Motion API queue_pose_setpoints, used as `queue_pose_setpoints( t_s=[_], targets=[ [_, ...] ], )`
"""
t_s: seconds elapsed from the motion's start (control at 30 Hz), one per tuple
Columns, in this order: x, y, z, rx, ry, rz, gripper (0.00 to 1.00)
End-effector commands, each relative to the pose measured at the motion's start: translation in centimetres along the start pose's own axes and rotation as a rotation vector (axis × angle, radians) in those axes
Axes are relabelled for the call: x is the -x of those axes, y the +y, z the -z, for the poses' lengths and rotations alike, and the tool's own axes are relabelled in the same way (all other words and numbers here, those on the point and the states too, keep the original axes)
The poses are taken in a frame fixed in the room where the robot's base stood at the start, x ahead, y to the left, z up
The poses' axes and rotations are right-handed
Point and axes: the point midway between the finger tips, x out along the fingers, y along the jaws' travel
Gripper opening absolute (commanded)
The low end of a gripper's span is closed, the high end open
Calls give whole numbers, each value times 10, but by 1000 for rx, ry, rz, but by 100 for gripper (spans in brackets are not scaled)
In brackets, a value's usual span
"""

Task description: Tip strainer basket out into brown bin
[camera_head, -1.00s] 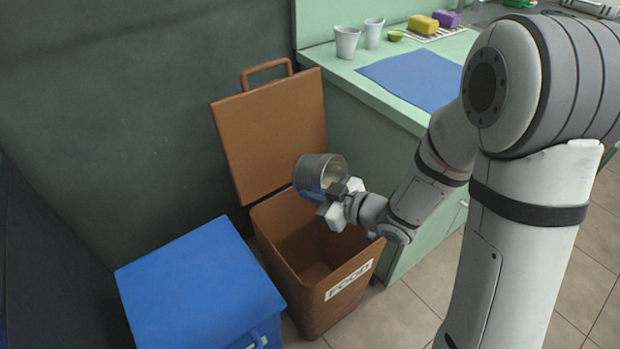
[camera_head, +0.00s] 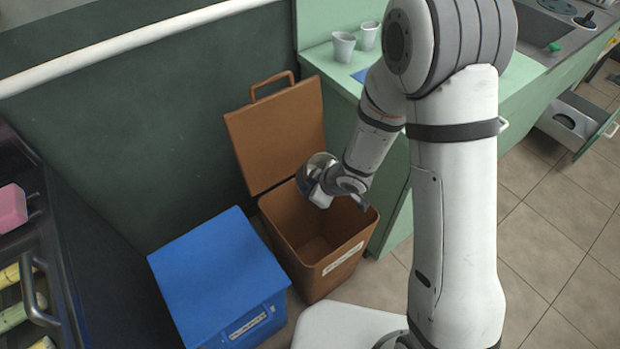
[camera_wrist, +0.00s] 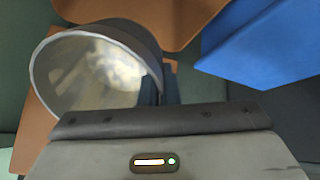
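The strainer basket (camera_head: 312,168) is a small grey metal cup held in my gripper (camera_head: 324,190) over the open mouth of the brown bin (camera_head: 345,262). In the wrist view the basket (camera_wrist: 130,35) lies tilted at the left, its round opening partly facing the camera. Pale, lumpy patches show inside; I cannot tell whether they are pulp or reflections. My gripper's dark fingers (camera_wrist: 162,88) are closed at the basket's side. The bin's lid (camera_head: 278,135) stands up against the wall. The bin's inside looks empty where visible.
A blue bin (camera_head: 215,275) with its lid shut stands left of the brown bin. A green counter (camera_head: 345,75) with two cups (camera_head: 343,46) is behind at the right.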

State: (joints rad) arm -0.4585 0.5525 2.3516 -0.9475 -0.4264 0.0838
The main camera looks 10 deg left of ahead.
Motion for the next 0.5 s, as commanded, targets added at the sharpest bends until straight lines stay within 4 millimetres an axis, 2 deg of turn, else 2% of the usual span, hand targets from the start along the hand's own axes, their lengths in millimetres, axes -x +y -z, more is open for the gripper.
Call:
queue_pose_setpoints(
  t_s=[0.03,0.5],
  targets=[
    [7,0,6,3,-30,7,0],
    [8,1,8,21,-269,46,0]
  ],
)
